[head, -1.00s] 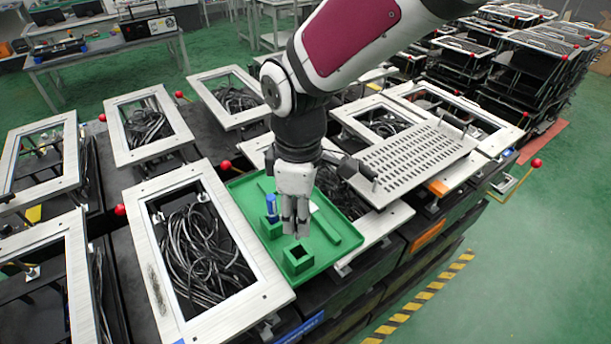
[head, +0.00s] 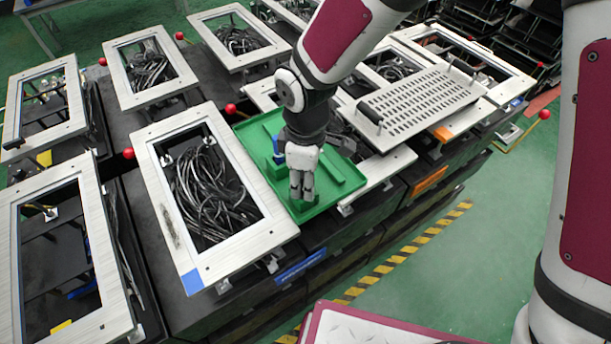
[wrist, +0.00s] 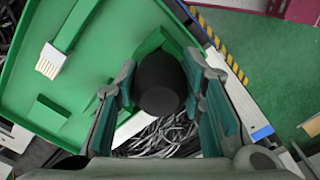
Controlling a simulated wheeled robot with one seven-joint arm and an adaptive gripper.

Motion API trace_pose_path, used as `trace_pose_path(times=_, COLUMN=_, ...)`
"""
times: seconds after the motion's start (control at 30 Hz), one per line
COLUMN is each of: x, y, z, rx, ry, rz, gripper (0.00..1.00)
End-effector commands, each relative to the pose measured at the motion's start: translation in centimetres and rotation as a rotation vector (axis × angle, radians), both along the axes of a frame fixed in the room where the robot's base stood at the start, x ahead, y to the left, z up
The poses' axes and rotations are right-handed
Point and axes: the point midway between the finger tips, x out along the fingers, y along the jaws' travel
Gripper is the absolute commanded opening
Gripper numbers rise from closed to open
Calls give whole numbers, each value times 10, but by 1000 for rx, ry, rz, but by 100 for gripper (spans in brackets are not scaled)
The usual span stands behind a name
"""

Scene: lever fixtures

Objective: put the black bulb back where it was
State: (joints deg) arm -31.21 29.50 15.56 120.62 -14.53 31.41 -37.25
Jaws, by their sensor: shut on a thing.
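The black bulb (wrist: 160,84) is between the fingers of my gripper (wrist: 162,70) in the wrist view, with the fingers closed on its sides. Part of a green block (wrist: 150,46) shows beside the bulb; the bulb hides the rest, and I cannot tell whether they touch.
A blue-handled brush (head: 278,148) stands in the tray; its white bristles (wrist: 50,61) show in the wrist view. A slotted metal plate (head: 420,103) lies right of the tray. A framed opening with black cables (head: 210,185) is at left. A red-knobbed lever (head: 231,109) stands behind the tray.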

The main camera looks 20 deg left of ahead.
Motion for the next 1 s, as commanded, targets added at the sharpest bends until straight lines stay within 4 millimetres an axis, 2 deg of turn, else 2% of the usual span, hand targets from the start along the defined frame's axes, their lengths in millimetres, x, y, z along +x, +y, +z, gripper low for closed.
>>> trace_pose_path(times=0.03, x=0, y=0, z=-2, rx=0, ry=0, rz=0, gripper=25)
trace_pose_path(times=0.07, x=0, y=0, z=-2, rx=0, ry=0, rz=0, gripper=38)
trace_pose_path(times=0.1, x=0, y=0, z=-1, rx=0, ry=0, rz=0, gripper=47)
trace_pose_path(times=0.13, x=0, y=0, z=-1, rx=0, ry=0, rz=0, gripper=54)
trace_pose_path(times=0.17, x=0, y=0, z=-1, rx=0, ry=0, rz=0, gripper=56)
trace_pose_path(times=0.43, x=0, y=0, z=-1, rx=0, ry=0, rz=0, gripper=56)
trace_pose_path(times=0.57, x=1, y=0, z=6, rx=2, ry=-2, rz=-1, gripper=56)
trace_pose_path(times=0.67, x=2, y=0, z=18, rx=3, ry=-4, rz=-3, gripper=56)
trace_pose_path(times=1.0, x=2, y=0, z=87, rx=3, ry=-5, rz=-1, gripper=56)
